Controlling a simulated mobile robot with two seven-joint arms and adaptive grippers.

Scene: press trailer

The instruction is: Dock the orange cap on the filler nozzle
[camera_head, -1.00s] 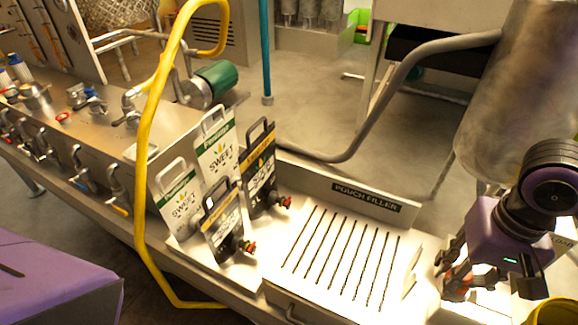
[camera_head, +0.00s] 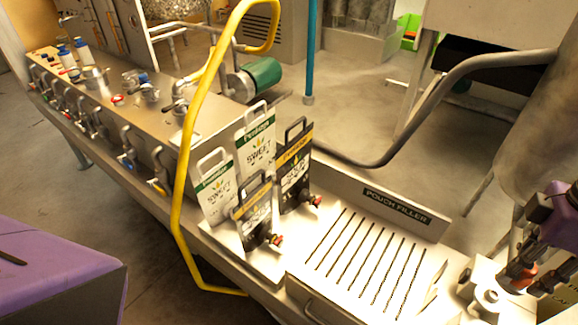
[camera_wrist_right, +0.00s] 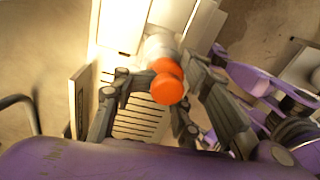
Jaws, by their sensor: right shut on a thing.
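My right gripper (camera_head: 530,280) is at the right edge in the head view, just right of a pale metal fitting (camera_head: 487,297) beside the pouch filler. It is shut on the orange cap (camera_head: 523,272), which shows partly between the dark fingers. In the right wrist view the orange cap (camera_wrist_right: 167,88) lies between the fingers, with a second orange round part directly behind it. A pale, rounded piece (camera_wrist_right: 160,47) stands beyond; I cannot tell whether it is the filler nozzle or whether the cap touches it. My left gripper is not seen.
The slotted pouch filler tray (camera_head: 365,262) is clear. Several labelled pouches (camera_head: 255,150) stand left of it. A yellow hose (camera_head: 180,180) loops in front of the valve bench. A grey pipe (camera_head: 430,100) curves behind the filler, toward a large metal cylinder (camera_head: 545,130).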

